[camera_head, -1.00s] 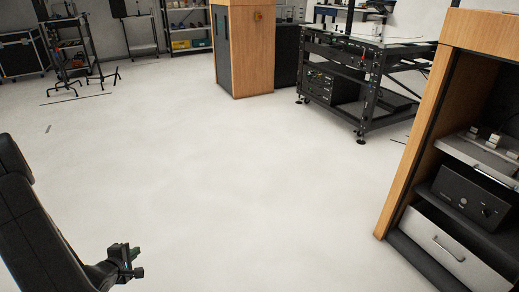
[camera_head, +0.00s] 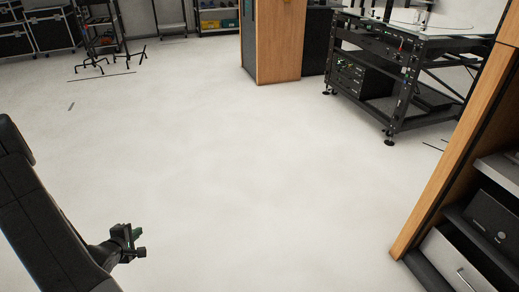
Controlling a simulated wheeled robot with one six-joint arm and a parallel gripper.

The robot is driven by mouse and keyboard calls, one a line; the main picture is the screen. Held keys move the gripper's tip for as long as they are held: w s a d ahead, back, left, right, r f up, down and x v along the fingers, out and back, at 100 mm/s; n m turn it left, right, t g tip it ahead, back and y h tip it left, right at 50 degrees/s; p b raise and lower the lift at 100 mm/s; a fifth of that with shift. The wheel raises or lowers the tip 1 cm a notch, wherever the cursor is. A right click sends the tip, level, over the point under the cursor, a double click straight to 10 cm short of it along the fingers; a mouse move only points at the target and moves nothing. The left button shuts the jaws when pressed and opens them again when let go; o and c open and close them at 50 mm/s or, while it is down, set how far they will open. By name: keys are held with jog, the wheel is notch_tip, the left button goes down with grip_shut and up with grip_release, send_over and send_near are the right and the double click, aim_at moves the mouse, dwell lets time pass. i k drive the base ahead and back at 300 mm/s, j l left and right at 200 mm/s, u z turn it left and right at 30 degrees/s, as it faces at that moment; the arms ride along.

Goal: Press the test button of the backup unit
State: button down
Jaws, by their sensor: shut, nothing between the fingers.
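My gripper (camera_head: 136,243) is at the lower left, shut and empty, held above the bare floor and far from any equipment. A black electronics box (camera_head: 350,74) with small green lights sits on the low shelf of the black metal rack (camera_head: 395,108) at the upper right. Another black box (camera_head: 492,222) with a round knob sits in the wooden cabinet (camera_head: 452,150) at the right edge, partly cut off. I cannot tell which of them is the backup unit. No test button can be made out.
A drawer with a handle (camera_head: 452,262) is low in the right cabinet. A tall wooden cabinet (camera_head: 280,45) stands at the back. Black cases (camera_head: 50,33) and a stand (camera_head: 100,40) are at the back left. The pale floor (camera_head: 220,160) between is clear.

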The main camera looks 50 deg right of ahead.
aim_at(502, 235)
jog(key=l+z, duration=1)
jog(key=i+l+z, duration=0.15)
jog(key=l+z, duration=0.45)
jog(key=z, duration=0.35)
jog(key=i+l+z, duration=0.1)
jog(key=z, duration=0.85)
jog(key=i+l+z, duration=0.1)
jog(key=z, duration=0.4)
